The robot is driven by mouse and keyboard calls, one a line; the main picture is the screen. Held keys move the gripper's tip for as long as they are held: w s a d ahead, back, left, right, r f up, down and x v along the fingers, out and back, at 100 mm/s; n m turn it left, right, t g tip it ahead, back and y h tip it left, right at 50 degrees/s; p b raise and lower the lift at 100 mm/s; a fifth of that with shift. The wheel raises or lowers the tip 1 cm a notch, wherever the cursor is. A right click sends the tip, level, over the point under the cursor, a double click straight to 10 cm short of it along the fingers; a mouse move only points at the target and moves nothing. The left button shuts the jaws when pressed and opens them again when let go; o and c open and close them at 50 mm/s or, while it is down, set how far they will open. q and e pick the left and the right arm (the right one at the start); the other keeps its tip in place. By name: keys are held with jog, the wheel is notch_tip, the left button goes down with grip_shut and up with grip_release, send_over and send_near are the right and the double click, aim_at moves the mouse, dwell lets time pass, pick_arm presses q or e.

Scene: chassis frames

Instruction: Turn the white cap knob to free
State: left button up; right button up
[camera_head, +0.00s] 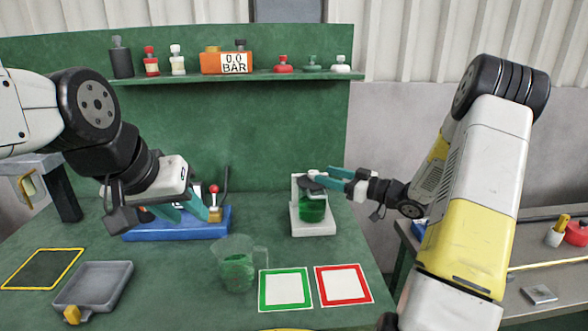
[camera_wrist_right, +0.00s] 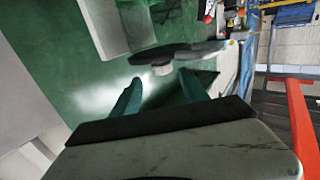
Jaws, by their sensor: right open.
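A white stand (camera_head: 297,222) on the green bench holds a green vessel (camera_head: 312,211) with a dark disc-like top. My right gripper (camera_head: 326,176) reaches in from the right at the top of this stand. In the right wrist view its two teal fingers (camera_wrist_right: 158,92) are apart. A small pale knob (camera_wrist_right: 163,69) under a dark disc (camera_wrist_right: 165,54) lies just beyond and between the fingertips; contact cannot be told. The head view mostly hides the knob. My left gripper (camera_head: 182,213) has its teal fingers apart above a blue base.
The blue base (camera_head: 180,230) carries a red-tipped lever (camera_head: 213,196).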

aim_at(305, 178)
jog(key=x, duration=0.8)
jog(key=shift+s+a, duration=0.1)
jog(key=shift+a, duration=0.3)
jog(key=shift+y, duration=0.3)
grip_shut()
